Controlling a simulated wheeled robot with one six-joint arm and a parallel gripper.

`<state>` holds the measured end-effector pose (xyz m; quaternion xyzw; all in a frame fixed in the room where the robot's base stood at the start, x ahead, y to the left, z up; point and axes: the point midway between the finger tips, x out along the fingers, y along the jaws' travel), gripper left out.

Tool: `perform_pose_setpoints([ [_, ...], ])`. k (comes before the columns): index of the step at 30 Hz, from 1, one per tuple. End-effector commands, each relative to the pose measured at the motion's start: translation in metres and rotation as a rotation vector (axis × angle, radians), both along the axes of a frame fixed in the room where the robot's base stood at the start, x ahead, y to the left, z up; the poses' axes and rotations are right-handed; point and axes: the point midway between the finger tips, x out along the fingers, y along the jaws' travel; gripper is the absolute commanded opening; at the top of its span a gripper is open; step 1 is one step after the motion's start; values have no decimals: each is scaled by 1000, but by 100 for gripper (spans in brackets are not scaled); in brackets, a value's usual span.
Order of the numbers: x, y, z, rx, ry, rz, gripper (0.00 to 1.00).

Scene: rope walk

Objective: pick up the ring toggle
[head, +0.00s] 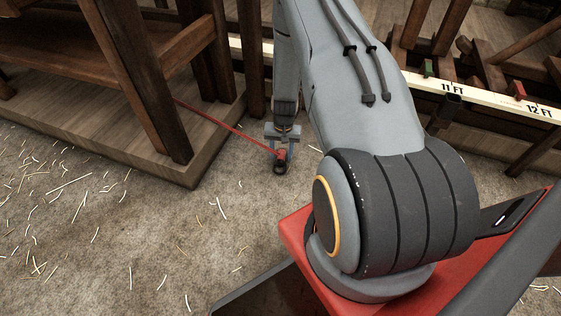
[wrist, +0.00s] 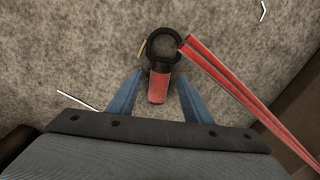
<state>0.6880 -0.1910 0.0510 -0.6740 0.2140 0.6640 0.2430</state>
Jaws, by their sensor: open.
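The ring toggle (wrist: 158,88) lies on the grey floor, with a black ring at its far end and a red grip toward my gripper in the wrist view. It also shows small at the gripper's tip in the head view (head: 280,167). My gripper (wrist: 158,90) is open, with one blue finger on each side of the red grip. I see gaps between the fingers and the grip; its height above the floor is hard to tell. A red cord (wrist: 235,85) runs to the ring and, in the head view, leads back left toward a wooden frame.
A wooden frame (head: 140,70) stands on a low wooden platform (head: 195,165) to the left. A white measuring rail (head: 480,96) with "11 FT" and "12 FT" marks runs behind on the right. Thin fibre scraps (head: 70,185) litter the floor. The floor at front left is otherwise open.

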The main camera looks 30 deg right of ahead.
Motion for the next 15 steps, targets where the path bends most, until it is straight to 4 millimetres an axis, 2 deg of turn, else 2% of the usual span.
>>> perform_pose_setpoints([
  [1, 0, 0, -10, 0, 1, 0, 45],
  [3, 0, 0, -14, -1, 1, 0, 45],
  [10, 0, 0, -13, -1, 1, 0, 45],
  [15, 0, 0, -13, -1, 1, 0, 17],
])
